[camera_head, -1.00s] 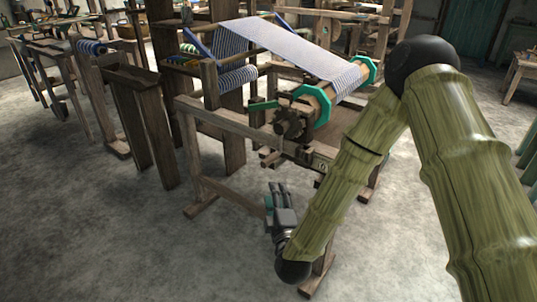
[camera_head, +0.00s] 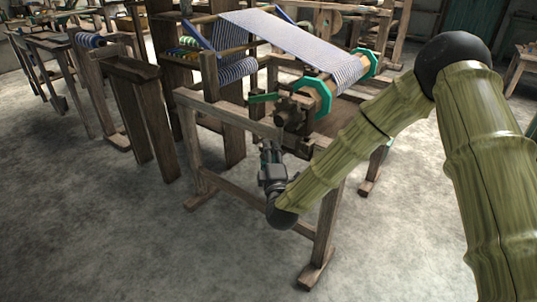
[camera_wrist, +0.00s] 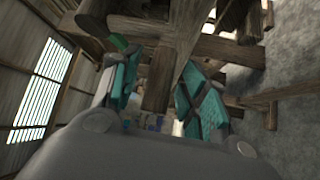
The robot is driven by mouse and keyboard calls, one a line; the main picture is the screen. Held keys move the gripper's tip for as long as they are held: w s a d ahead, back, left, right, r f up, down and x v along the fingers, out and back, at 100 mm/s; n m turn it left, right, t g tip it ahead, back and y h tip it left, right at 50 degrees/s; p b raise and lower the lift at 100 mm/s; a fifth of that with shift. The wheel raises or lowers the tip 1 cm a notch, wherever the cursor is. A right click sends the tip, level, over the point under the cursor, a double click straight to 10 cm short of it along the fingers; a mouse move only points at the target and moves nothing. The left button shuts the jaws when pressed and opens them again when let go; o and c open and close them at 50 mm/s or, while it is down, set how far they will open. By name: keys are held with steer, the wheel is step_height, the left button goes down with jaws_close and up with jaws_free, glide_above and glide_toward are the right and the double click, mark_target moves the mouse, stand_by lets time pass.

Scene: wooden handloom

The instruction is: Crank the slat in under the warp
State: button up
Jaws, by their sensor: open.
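The striped warp (camera_head: 288,42) runs over the wooden loom (camera_head: 225,118) down to a front beam with green octagonal flanges (camera_head: 319,98). A dark toothed wooden wheel (camera_head: 292,112) sits on the beam's near end, beside a green lever (camera_head: 263,97). My gripper (camera_head: 270,150) is just below the wheel, by the front rail, fingers pointing up. In the wrist view, my gripper (camera_wrist: 160,85) is open, with a wooden bar (camera_wrist: 163,75) between its teal finger pads. I cannot tell whether the pads touch it. I cannot make out the slat.
The loom's side frame and foot (camera_head: 316,272) stand close to my forearm. A narrow wooden stand (camera_head: 132,70) is to the left, with more benches behind. The concrete floor (camera_head: 110,230) is clear at front left.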

steer(key=shift+w, duration=0.3)
steer(key=shift+c, duration=0.2)
jaws_close()
steer(key=shift+a, duration=0.15)
